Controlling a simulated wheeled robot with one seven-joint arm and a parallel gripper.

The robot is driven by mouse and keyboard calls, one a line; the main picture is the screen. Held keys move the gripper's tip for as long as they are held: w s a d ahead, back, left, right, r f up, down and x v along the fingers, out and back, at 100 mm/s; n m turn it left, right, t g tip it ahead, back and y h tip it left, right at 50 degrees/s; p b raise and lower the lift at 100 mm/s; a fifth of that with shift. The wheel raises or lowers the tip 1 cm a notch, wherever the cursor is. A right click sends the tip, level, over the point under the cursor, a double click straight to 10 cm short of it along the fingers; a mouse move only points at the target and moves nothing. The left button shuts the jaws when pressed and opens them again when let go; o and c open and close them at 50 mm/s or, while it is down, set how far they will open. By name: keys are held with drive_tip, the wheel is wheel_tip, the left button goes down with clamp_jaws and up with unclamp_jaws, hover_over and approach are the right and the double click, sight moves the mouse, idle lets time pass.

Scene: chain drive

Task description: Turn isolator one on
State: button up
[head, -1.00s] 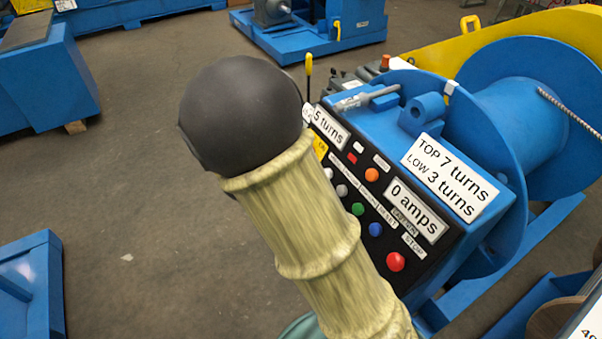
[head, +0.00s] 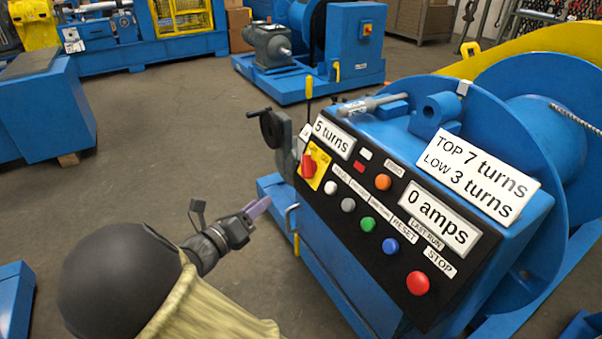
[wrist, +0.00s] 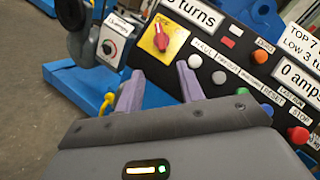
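A red rotary switch (head: 308,167) on a yellow plate sits at the upper left corner of the black control panel (head: 338,209). It looks like an isolator, but I cannot read a number on it. It also shows in the wrist view (wrist: 162,41), beyond the fingertips.
The panel carries several push buttons, including a red STOP button (head: 418,283), and displays reading 5 turns and 0 amps. A blue winch drum (head: 520,130) stands behind. Open floor lies to the left.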

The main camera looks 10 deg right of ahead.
sight(302, 169)
drive_tip(key=b+x, duration=0.7)
drive_tip(key=x, duration=0.9)
drive_tip(key=shift+w+d+f, duration=0.15)
drive_tip(key=shift+w+d, duration=0.05)
drive_tip(key=shift+d, duration=0.05)
drive_tip(key=shift+w+d, duration=0.3)
drive_tip(key=shift+c, duration=0.5)
clamp_jaws()
